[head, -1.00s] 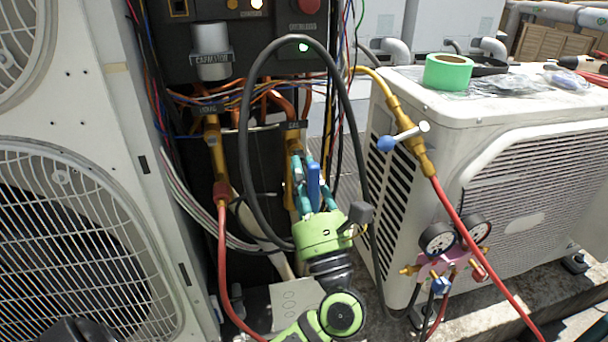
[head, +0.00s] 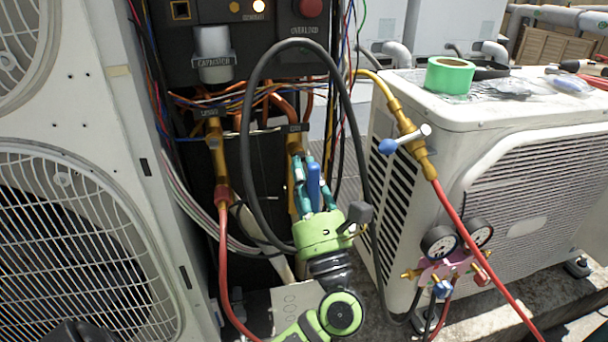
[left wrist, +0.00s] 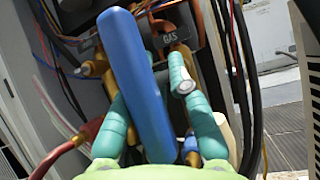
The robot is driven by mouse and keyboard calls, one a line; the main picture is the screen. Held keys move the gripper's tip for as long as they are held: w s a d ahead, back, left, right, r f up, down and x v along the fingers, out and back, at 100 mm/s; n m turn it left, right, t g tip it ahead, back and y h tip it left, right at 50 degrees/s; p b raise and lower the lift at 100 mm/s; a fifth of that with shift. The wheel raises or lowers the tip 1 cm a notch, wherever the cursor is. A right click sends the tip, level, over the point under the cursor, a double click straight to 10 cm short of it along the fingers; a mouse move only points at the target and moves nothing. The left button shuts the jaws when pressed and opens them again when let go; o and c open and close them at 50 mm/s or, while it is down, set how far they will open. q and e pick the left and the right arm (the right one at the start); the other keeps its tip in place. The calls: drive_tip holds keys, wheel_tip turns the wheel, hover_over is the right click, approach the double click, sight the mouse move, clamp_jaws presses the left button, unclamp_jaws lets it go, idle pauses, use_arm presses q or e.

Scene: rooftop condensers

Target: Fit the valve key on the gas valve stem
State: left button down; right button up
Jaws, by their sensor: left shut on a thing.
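My left gripper (head: 314,190), green with teal fingers, is in front of the gas valve (head: 294,165). It is shut on the blue valve key (head: 313,180). The key also shows in the left wrist view (left wrist: 136,88) as a long blue bar between the fingers, tilted up and leftward. The brass gas valve hangs below the black GAS label (left wrist: 171,36). The fingers and key cover much of the valve, so its stem is hidden. I cannot tell whether the key sits on the stem or is apart from it. My right gripper is not in view.
A black hose (head: 246,150) loops around the gripper. A red hose (head: 223,260) hangs from the left brass valve (head: 215,155). The white condenser (head: 480,120) stands right, with pressure gauges (head: 440,242) in front and green tape (head: 449,76) on top. A fan unit (head: 85,200) stands left.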

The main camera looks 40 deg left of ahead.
use_arm(q)
drive_tip(key=shift+w+a, duration=0.15)
drive_tip(key=c, duration=1.1)
unclamp_jaws()
